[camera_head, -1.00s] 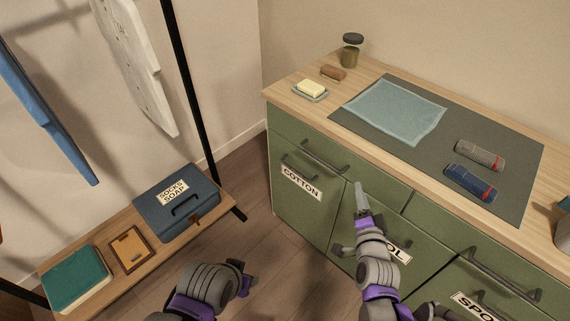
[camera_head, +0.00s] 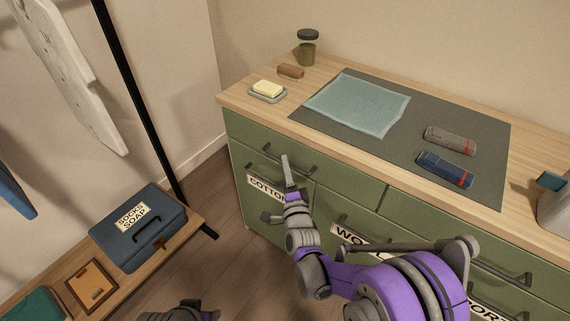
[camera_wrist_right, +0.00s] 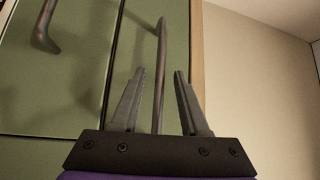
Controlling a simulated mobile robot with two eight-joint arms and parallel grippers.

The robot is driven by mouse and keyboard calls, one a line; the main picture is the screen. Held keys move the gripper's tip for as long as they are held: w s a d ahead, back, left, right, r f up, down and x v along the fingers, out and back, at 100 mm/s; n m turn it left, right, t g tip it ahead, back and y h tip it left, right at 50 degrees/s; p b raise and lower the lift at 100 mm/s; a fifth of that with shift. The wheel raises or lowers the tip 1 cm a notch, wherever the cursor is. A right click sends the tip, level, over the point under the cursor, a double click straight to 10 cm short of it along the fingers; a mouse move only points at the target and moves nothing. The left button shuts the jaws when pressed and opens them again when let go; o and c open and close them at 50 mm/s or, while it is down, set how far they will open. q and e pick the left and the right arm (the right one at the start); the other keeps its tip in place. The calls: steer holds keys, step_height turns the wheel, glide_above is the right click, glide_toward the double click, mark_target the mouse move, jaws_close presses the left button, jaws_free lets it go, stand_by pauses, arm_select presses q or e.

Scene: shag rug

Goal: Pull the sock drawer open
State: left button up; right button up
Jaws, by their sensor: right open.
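The green cabinet has an upper-left drawer (camera_head: 335,183) with a dark bar handle (camera_head: 300,165). A lower front beneath it bears a partly hidden COTTON label (camera_head: 263,187) and its own handle. No label reading socks shows on the cabinet. My right gripper (camera_head: 279,190) is open in front of the upper-left drawer. In the wrist view the drawer's handle (camera_wrist_right: 160,65) runs between the two spread fingers (camera_wrist_right: 157,90); neither finger visibly grips it. The drawer looks shut. My left gripper (camera_head: 190,312) shows only partly at the bottom edge; its jaws are unclear.
On the counter lie a blue cloth (camera_head: 358,103), a dark mat (camera_head: 480,130), grey (camera_head: 450,140) and navy (camera_head: 445,169) rolls, soap on a dish (camera_head: 267,91) and a jar (camera_head: 307,48). A blue box (camera_head: 138,228) labelled SOCKS SOAP sits on the low shelf at left.

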steer(key=shift+x, duration=0.85)
jaws_close()
stand_by(0.8)
